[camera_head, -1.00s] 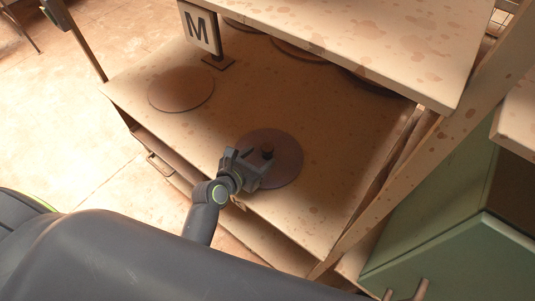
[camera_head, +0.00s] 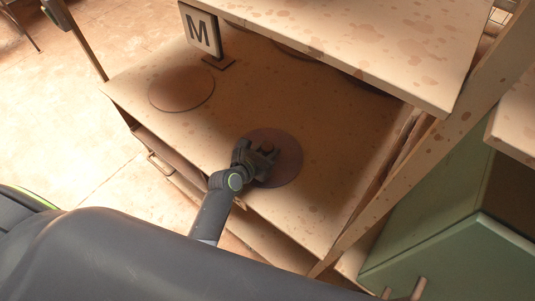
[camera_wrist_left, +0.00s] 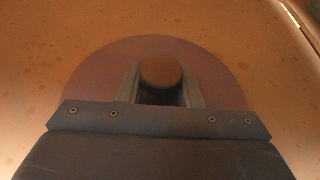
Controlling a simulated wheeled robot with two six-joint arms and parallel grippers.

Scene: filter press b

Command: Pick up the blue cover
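A round, flat cover (camera_head: 287,166) with a raised knob lies on the shelf board near its front edge. It looks purplish-brown in this warm light, not clearly blue. My left gripper (camera_head: 267,153) is over the cover with its fingers at the knob. In the left wrist view the round knob (camera_wrist_left: 161,71) sits between the two fingertips, with the disc (camera_wrist_left: 220,80) behind. The fingers look apart on either side of the knob, and no firm grip shows. The gripper hides the cover's near-left part. My right gripper is not in view.
Another brown disc (camera_head: 181,89) lies on the board to the left. A sign with the letter M (camera_head: 202,33) stands behind it. An upper shelf (camera_head: 380,45) overhangs the back, with more discs partly hidden below. A slanted post and green cabinet (camera_head: 455,260) are at the right.

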